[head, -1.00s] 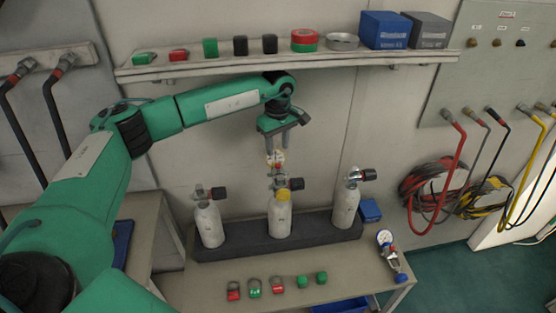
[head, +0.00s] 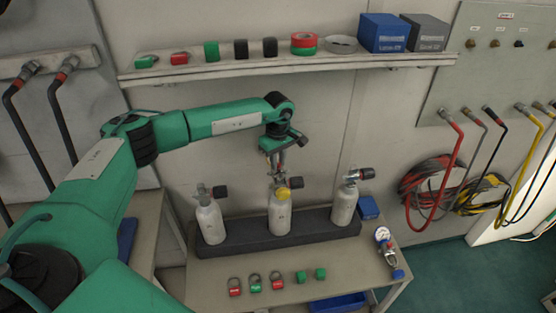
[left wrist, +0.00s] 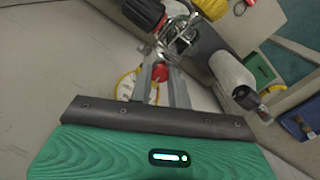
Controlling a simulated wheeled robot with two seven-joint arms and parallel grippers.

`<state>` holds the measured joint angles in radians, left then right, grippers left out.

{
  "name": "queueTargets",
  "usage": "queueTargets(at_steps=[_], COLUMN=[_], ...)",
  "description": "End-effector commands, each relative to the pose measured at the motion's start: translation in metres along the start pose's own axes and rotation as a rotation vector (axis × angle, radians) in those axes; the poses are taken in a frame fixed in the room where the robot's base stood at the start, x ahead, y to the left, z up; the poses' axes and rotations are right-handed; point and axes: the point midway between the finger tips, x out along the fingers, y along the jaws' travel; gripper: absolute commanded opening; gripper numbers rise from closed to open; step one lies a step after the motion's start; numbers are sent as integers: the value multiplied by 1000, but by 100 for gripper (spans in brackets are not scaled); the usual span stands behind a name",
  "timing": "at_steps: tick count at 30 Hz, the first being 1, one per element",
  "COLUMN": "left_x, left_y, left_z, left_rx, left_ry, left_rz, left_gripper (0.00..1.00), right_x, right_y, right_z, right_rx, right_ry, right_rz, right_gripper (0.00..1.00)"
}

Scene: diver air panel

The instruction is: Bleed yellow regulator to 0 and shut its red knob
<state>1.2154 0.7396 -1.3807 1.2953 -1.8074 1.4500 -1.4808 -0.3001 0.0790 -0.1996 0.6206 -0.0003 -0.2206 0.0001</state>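The middle white cylinder (head: 280,218) has a yellow collar (head: 291,182) and a black valve knob (head: 296,183). The regulator on its valve is mostly hidden by my left gripper (head: 275,163) in the head view. In the left wrist view, a small red knob (left wrist: 160,73) lies between the fingertips of my left gripper (left wrist: 160,80), beside the metal yoke (left wrist: 178,38). The yellow-rimmed gauge (left wrist: 126,87) is partly hidden behind the fingers, and I cannot read it. The fingers stand a little apart; whether they press on the knob is unclear. My right gripper is not in view.
Two other white cylinders (head: 209,222) (head: 344,206) flank the middle one in a dark rack (head: 240,241). A loose gauge assembly (head: 384,238) lies at the table's right. Padlocks (head: 254,283) and green caps (head: 320,274) lie in front. A shelf (head: 215,69) runs above my arm.

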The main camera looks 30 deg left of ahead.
Motion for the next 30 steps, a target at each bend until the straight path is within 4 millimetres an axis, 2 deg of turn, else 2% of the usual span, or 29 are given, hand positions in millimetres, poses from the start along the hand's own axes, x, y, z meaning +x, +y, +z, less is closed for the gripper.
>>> queueTargets(at_steps=[8, 14, 30], left_x=[1, 2, 2], left_y=[0, 0, 0], left_z=[0, 0, 0], left_rx=[-22, -106, -584], left_ry=[0, 0, 0], left_rz=[0, 2, 2], left_gripper=[0, 0, 0], right_x=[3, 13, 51], right_y=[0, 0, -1], right_z=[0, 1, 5], right_rx=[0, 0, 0], right_ry=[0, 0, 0], right_rz=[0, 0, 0], right_gripper=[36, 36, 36])
